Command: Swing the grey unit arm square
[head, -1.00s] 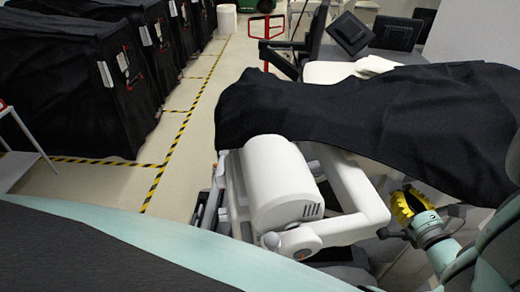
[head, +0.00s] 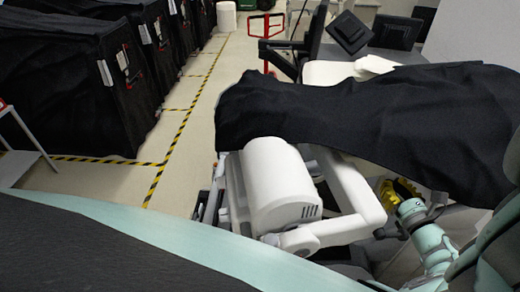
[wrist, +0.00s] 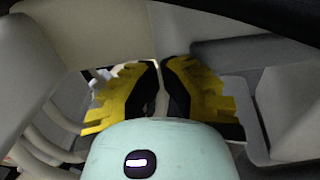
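The grey-white unit, with a rounded cylindrical housing (head: 280,185), stands in the middle of the head view. Its pale arm (head: 355,195) runs along the right side and bends back to a joint at the front. A black cover (head: 330,110) drapes over the back of the unit.
Black-covered carts (head: 70,85) stand at the left behind yellow-black floor tape (head: 185,125). A red-framed trolley (head: 265,35) and dark monitors (head: 395,32) are at the back. Open floor (head: 205,100) lies between the carts and the unit.

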